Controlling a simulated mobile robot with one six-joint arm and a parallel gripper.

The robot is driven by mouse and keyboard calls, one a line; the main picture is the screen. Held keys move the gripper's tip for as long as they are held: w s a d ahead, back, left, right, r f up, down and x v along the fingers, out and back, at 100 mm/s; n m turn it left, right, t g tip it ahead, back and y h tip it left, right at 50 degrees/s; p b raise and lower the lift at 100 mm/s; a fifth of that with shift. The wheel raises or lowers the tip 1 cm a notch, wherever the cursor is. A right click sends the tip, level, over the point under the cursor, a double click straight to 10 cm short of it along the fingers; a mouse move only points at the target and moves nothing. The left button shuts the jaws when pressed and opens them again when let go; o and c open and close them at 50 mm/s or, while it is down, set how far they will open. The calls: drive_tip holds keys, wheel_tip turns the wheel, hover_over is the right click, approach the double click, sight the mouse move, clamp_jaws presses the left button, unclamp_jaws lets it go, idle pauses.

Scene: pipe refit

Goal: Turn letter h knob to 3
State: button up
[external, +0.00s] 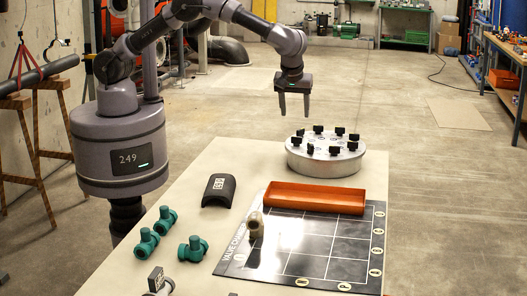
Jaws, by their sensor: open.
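A round grey metal drum (326,164) stands on the far end of the table. Several black knobs ring its top, among them a knob (318,129) at the back and a knob (334,150) at the front. The letters and numbers by the knobs are too small to read, so I cannot tell which one is h or where it points. My gripper (294,112) is open and empty, its fingers pointing down. In the picture it is above and left of the drum, apart from the knobs.
An orange tray (315,199) lies on a black gridded board (310,265) in front of the drum. A beige fitting (256,226) stands on the board's left. Several green valves (193,249) and a black curved cover (219,190) lie further left. The table left of the drum is clear.

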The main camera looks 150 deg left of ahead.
sight(297, 141)
drive_tip(key=b+x, duration=0.2)
drive_tip(key=x, duration=0.8)
drive_tip(key=shift+s+a+f+b, duration=0.1)
drive_tip(key=shift+f+b, duration=0.25)
drive_tip(key=shift+f, duration=0.05)
clamp_jaws()
